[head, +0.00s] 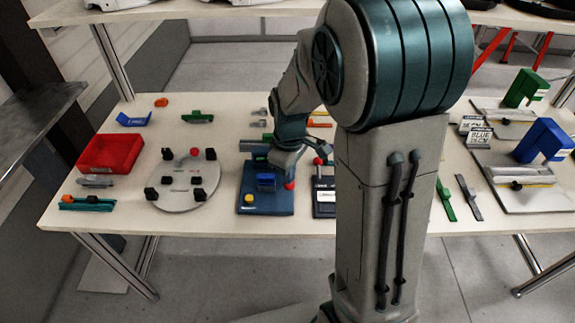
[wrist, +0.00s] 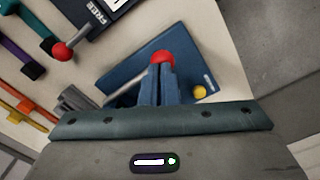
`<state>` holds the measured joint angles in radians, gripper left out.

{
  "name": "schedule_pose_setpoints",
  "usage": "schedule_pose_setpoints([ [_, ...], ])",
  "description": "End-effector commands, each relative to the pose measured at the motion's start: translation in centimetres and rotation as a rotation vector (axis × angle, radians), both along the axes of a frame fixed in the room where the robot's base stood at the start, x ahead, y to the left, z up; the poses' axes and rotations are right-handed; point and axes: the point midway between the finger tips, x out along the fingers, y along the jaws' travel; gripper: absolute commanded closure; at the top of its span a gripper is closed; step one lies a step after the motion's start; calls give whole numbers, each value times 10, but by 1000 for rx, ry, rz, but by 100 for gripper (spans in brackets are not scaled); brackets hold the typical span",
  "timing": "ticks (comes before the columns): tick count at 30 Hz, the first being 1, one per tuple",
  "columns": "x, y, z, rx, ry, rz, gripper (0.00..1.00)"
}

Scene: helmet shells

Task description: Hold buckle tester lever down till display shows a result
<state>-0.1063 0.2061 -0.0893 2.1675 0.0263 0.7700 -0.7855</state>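A blue bench device (head: 262,203) with a red ball knob (head: 289,186) and a yellow button (head: 249,198) sits on the table. In the wrist view the blue base (wrist: 187,50), the red knob (wrist: 162,57) and the yellow button (wrist: 200,92) show beyond my fingers. My gripper (wrist: 160,72) is above this device, its fingers close together. The fingertips overlap the near edge of the knob; I cannot tell whether they touch it. A dark device with a white panel (head: 325,197) stands to the right; its "FREE" label (wrist: 97,15) and red knob (wrist: 61,50) show. No result is legible.
A round grey plate (head: 183,195) with several black blocks and a red bin (head: 110,153) stand to the left. Green (head: 524,88) and blue (head: 543,140) clamp-like stands are on the right. My arm hides the table's middle. An upper shelf runs across the back.

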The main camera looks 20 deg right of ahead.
Motion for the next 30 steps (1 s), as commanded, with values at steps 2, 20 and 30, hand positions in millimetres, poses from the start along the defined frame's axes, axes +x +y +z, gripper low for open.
schedule_pose_setpoints([
  [2, 0, 0, -4, 0, -1, 0, 100],
  [20, 0, 0, -22, 0, -1, 0, 100],
  [30, 0, 0, -33, 0, -1, 0, 100],
])
